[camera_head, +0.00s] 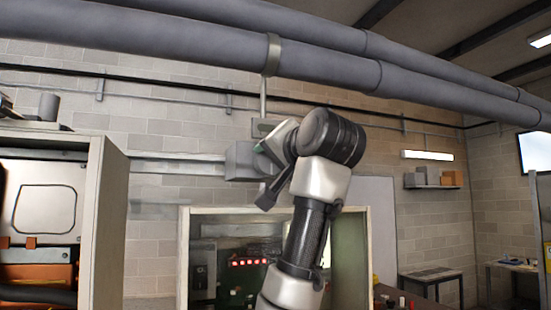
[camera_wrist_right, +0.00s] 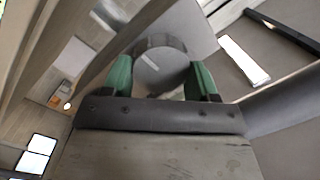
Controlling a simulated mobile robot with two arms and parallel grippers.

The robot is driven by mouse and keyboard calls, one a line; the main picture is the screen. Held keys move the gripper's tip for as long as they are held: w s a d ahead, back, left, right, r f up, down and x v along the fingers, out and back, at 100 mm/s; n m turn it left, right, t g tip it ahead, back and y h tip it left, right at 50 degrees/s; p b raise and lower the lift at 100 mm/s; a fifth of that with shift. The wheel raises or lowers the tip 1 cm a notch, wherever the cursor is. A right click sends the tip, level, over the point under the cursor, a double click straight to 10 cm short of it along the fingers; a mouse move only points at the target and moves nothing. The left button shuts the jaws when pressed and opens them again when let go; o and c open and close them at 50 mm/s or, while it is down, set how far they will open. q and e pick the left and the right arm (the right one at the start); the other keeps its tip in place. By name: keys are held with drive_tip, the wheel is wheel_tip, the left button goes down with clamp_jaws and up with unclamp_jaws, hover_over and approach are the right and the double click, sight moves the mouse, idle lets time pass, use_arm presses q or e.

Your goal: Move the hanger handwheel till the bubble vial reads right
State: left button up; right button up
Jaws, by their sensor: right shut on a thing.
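My right gripper (camera_head: 262,142) is raised at the lower end of the hanger rod (camera_head: 263,103), which drops from a metal clamp (camera_head: 272,54) around the grey pipe. In the right wrist view, the green fingers of this gripper are shut on a round grey part that looks like the handwheel (camera_wrist_right: 160,72), one finger on each side. A short pale strip shows on its face. In the head view, the gripper and wrist hide most of the handwheel. I cannot make out the bubble vial or its reading. My left gripper is not in view.
Two large grey pipes (camera_head: 180,42) run overhead across the view. An open cabinet (camera_head: 112,225) stands at the left, and a framed panel (camera_head: 184,252) with red lights is below my right arm. A small shelf (camera_head: 432,187) and benches are at the back right.

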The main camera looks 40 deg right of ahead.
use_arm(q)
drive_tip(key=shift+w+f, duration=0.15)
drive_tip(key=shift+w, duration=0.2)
use_arm(e)
drive_tip(key=shift+n, duration=0.4)
drive_tip(key=n+b, duration=0.1)
drive_tip(key=n, duration=0.1)
drive_tip(key=shift+n+b, duration=0.3)
drive_tip(key=shift+b, duration=0.05)
drive_tip(key=n+b, duration=0.1)
drive_tip(key=n, duration=0.2)
drive_tip(key=shift+a+r+n+g, duration=0.1)
drive_tip(key=shift+n+g, duration=0.2)
drive_tip(key=n+b, duration=0.1)
drive_tip(key=n, duration=0.2)
drive_tip(key=shift+a, duration=0.1)
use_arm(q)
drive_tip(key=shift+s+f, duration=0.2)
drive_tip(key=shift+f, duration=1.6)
use_arm(e)
drive_tip(key=shift+a+r+n+g+h, duration=0.15)
drive_tip(key=shift+n+h, duration=0.1)
drive_tip(key=shift+n, duration=0.75)
drive_tip(key=shift+f+n+g+h, duration=0.15)
drive_tip(key=shift+n+h, duration=0.1)
drive_tip(key=shift+n, duration=0.75)
drive_tip(key=shift+r, duration=0.1)
drive_tip(key=o, duration=0.9)
drive_tip(key=shift+a, duration=0.1)
